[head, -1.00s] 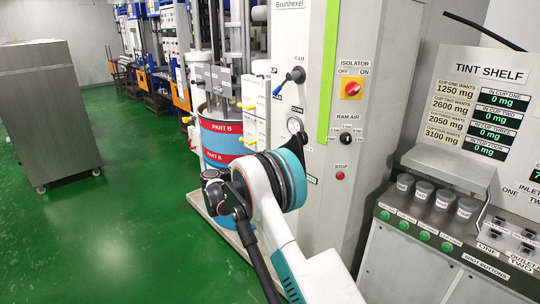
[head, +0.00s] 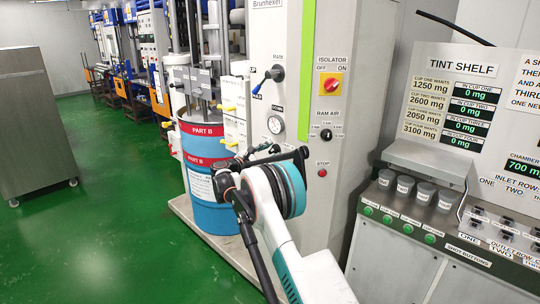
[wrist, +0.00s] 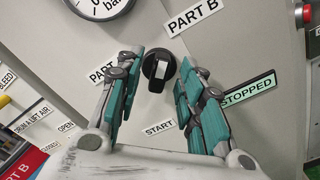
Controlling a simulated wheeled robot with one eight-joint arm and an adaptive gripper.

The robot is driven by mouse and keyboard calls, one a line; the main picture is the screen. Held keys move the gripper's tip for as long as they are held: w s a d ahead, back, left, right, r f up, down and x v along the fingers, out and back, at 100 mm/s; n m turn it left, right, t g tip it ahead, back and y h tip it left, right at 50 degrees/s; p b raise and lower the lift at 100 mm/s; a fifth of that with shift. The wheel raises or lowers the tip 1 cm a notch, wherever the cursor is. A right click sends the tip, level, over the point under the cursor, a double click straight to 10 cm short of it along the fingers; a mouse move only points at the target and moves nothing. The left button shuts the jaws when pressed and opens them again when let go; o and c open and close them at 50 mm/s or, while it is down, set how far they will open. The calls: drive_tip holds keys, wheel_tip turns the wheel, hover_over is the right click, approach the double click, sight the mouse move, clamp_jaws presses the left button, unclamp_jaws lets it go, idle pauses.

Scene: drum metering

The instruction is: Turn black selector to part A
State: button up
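The bar stands nearly upright in that picture. A PART B label (wrist: 192,17) is above right of it. A label reading "PART" (wrist: 101,73), its end hidden by a finger, is to the left. My gripper (wrist: 156,66) is open, with one teal finger on each side of the knob and space between; contact cannot be told. In the head view my gripper (head: 278,157) is beside the cabinet front, and the selector is hidden behind my arm.
A pressure gauge (wrist: 100,3) is above left of the knob. START (wrist: 159,128) and STOPPED (wrist: 247,90) labels are nearby. In the head view, a RAM AIR knob (head: 326,135), red stop button (head: 322,173) and isolator (head: 331,86) are on the cabinet. The drum (head: 209,216) stands left.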

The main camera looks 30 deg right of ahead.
drive_tip(key=shift+w+d, duration=0.15)
drive_tip(key=shift+d, duration=0.25)
clamp_jaws()
